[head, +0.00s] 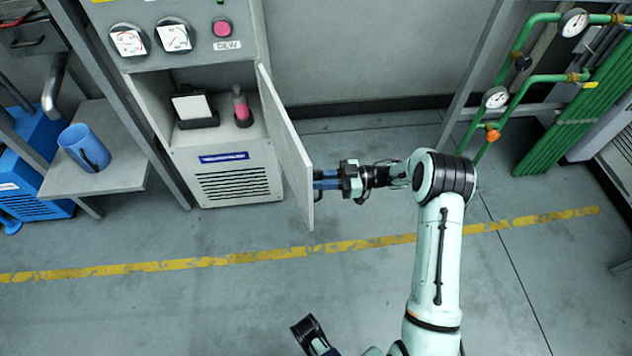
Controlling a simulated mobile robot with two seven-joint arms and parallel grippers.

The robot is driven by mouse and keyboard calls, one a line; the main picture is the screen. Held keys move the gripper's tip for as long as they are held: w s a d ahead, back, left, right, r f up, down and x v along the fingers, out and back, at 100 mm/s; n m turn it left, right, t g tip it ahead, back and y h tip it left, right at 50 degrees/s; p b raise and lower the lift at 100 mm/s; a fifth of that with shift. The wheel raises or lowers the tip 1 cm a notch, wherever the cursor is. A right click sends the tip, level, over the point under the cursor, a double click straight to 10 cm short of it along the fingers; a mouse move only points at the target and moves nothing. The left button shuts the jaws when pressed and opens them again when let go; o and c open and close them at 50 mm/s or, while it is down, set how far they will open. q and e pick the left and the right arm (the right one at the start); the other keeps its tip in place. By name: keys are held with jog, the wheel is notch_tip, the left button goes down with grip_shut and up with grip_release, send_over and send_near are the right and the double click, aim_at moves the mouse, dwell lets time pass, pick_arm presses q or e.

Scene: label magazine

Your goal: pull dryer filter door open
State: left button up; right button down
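The dryer's filter door (289,150) is a pale grey panel hinged at the right side of the dryer cabinet (235,186). It stands wide open, swung out toward me, and the compartment behind it is exposed. My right gripper (322,181) is at the door's outer face, near its free edge, with its blue fingers reaching the panel. A small dark piece, perhaps part of a handle, shows just below the fingers. Whether the fingers are closed on a handle is hidden.
Inside the compartment are a white-fronted block (192,106) and a pink bottle (241,104). A blue cup (84,147) stands on a side shelf (120,172) at left. Green pipes (570,130) with gauges are at right. The floor before the dryer is clear, crossed by a yellow line (205,262).

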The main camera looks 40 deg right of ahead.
pick_arm(q)
jog(key=shift+d, duration=0.15)
pick_arm(e)
jog(key=shift+s+d, duration=0.15)
jog(key=shift+d, duration=0.25)
pick_arm(q)
jog(key=shift+s, duration=0.1)
pick_arm(e)
jog(key=c, duration=1.3)
grip_release()
pick_arm(q)
jog(key=shift+s+d+r+p, duration=0.3)
jog(key=shift+s+r+p, duration=0.1)
jog(key=shift+s, duration=0.15)
pick_arm(e)
jog(key=v, duration=1.3)
jog(key=shift+s+d+r, duration=0.1)
jog(key=shift+d, duration=0.15)
